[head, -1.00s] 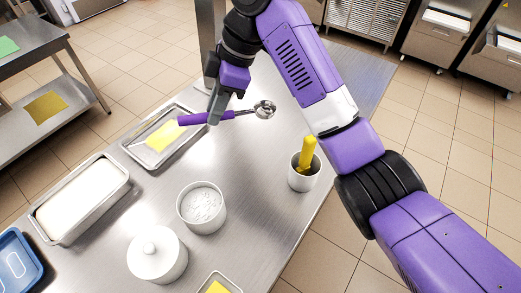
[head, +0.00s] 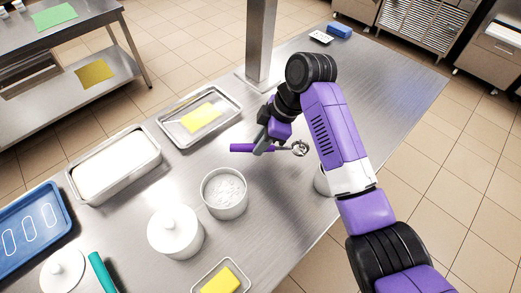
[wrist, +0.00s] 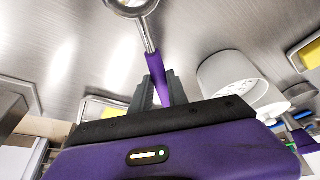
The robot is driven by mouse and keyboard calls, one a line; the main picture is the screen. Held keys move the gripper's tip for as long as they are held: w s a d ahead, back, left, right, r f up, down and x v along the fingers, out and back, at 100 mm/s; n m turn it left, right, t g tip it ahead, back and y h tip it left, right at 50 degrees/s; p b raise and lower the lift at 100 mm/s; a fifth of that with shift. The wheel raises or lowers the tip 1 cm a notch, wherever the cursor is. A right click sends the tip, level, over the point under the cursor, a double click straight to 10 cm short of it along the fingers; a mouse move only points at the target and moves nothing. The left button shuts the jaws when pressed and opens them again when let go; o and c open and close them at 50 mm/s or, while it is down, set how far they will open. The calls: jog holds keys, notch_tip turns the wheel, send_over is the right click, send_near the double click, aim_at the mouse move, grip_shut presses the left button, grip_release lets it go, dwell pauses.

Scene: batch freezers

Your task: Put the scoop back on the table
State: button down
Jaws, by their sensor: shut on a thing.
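The scoop (head: 239,148) has a purple handle and a round metal bowl. My gripper (head: 262,148) is shut on its handle and holds it roughly level, with the bowl to the right in the head view. In the wrist view the scoop's handle (wrist: 157,78) runs between the fingers of my gripper (wrist: 162,92), and its metal bowl is at the top edge. The steel table (head: 290,205) lies below the scoop. I cannot tell whether the scoop touches the table.
A white tub of white powder (head: 224,212) stands just below-left of the scoop. A lidded white jar (head: 175,238), a steel tray with a yellow card (head: 232,97) and a long white-filled pan (head: 154,170) are to the left. A cup (head: 322,183) is partly behind my arm.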

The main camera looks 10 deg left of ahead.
aim_at(260, 160)
jog(key=shift+f+p, duration=0.3)
jog(key=shift+f, duration=1.95)
jog(key=shift+f, duration=0.15)
jog(key=c, duration=1.3)
grip_release()
jog(key=b+v, duration=0.1)
jog(key=v, duration=1.1)
jog(key=shift+r+b, duration=0.25)
jog(key=shift+b, duration=0.05)
